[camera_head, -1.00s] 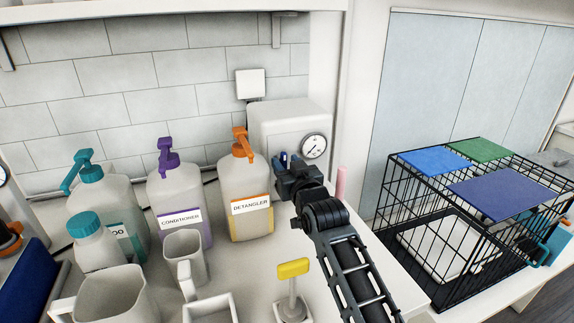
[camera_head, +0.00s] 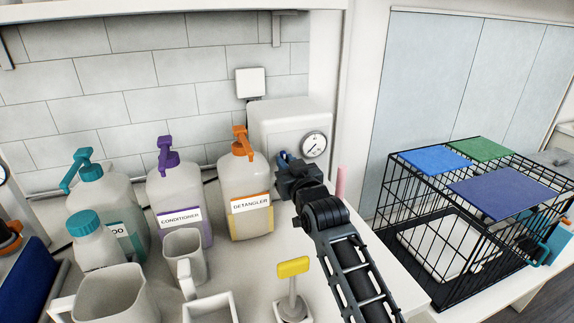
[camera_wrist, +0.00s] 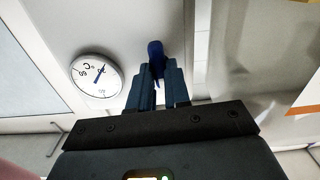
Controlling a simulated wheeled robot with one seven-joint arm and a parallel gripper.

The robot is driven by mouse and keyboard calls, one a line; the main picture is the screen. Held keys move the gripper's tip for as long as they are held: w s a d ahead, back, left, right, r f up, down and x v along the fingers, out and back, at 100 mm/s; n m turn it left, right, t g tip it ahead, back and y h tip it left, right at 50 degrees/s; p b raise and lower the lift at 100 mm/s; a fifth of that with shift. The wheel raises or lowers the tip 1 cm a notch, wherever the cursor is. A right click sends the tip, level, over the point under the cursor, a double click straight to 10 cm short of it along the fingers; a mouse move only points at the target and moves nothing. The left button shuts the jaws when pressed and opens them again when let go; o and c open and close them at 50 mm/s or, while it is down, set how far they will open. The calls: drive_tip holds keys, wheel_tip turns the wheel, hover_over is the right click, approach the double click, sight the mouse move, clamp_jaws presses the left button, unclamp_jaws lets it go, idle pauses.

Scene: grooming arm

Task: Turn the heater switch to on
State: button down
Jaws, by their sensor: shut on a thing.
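The heater is a white box (camera_head: 290,118) at the back of the counter, with a round gauge (camera_head: 314,145) on its front. In the wrist view its pale front (camera_wrist: 120,30) and the gauge (camera_wrist: 95,75) show. A blue switch lever (camera_wrist: 156,55) stands out from the front, right of the gauge in that view. My gripper (camera_head: 287,162) reaches the heater's front beside the detangler bottle. In the wrist view my gripper (camera_wrist: 160,85) is shut on the blue lever, a finger on each side. The switch's base is hidden, and I cannot read its markings.
A detangler bottle (camera_head: 248,195) stands close to the left of my gripper, with a conditioner bottle (camera_head: 180,200) beyond it. A pink cylinder (camera_head: 341,182) stands just right. A yellow-topped stand (camera_head: 293,268) is in front. A wire cage (camera_head: 470,220) is at the right.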

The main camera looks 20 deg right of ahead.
drive_tip(key=n, duration=1.1)
drive_tip(key=shift+a+f, duration=0.15)
drive_tip(key=shift+a, duration=0.1)
drive_tip(key=shift+n, duration=0.3)
drive_tip(key=c, duration=1.1)
unclamp_jaws()
drive_tip(key=s, duration=0.7)
drive_tip(key=shift+s+b, duration=0.35)
drive_tip(key=shift+s, duration=0.05)
